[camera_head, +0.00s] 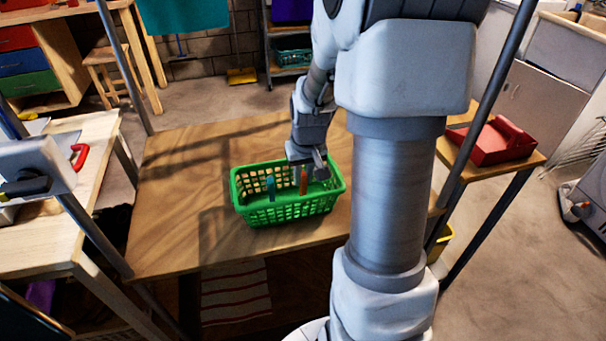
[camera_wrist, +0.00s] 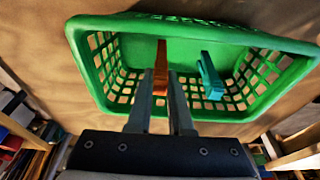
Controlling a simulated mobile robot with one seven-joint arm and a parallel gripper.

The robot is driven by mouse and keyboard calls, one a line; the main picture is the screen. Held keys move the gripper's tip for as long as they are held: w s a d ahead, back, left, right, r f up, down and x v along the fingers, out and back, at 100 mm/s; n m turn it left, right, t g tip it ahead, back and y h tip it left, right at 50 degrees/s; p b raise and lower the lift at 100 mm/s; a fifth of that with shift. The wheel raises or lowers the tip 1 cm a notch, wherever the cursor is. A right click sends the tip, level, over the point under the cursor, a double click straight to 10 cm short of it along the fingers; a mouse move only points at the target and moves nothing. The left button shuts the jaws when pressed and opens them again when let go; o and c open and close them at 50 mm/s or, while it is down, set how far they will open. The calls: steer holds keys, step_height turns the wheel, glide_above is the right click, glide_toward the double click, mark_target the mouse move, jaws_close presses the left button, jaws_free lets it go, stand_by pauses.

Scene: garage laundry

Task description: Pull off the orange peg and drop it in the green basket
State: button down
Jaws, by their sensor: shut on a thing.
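The green basket (camera_head: 262,217) stands on the wooden table. It also fills much of the wrist view (camera_wrist: 130,24). My gripper (camera_head: 304,170) is over the right part of the basket, pointing down. The orange peg (camera_head: 304,182) is at its fingertips. In the wrist view my gripper (camera_wrist: 162,92) is shut on the orange peg (camera_wrist: 161,60), which shows between and beyond the fingers, over the basket's interior. A teal peg (camera_head: 270,187) is inside the basket, apart from the gripper; it also shows in the wrist view (camera_wrist: 211,76).
The table top (camera_head: 180,225) is clear left of the basket. A red tool carrier (camera_head: 500,140) sits on a side table at right. A workbench (camera_head: 60,190) stands at left. A teal cloth (camera_head: 182,14) hangs behind. Dark metal posts rise around the table.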

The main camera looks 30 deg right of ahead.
steer(key=shift+f, duration=0.15)
steer(key=c, duration=0.8)
jaws_free()
steer(key=shift+o, duration=0.2)
steer(key=p+v, duration=0.5)
steer(key=v, duration=1.3)
steer(key=s+a+r+n+t+p, duration=0.3)
steer(key=s+a+r+p, duration=0.6)
steer(key=s+a+r, duration=0.4)
step_height(320, 180, up, 2)
steer(key=shift+a+r+y, duration=0.1)
steer(key=shift+a+y, duration=0.3)
steer(key=shift+a, duration=0.45)
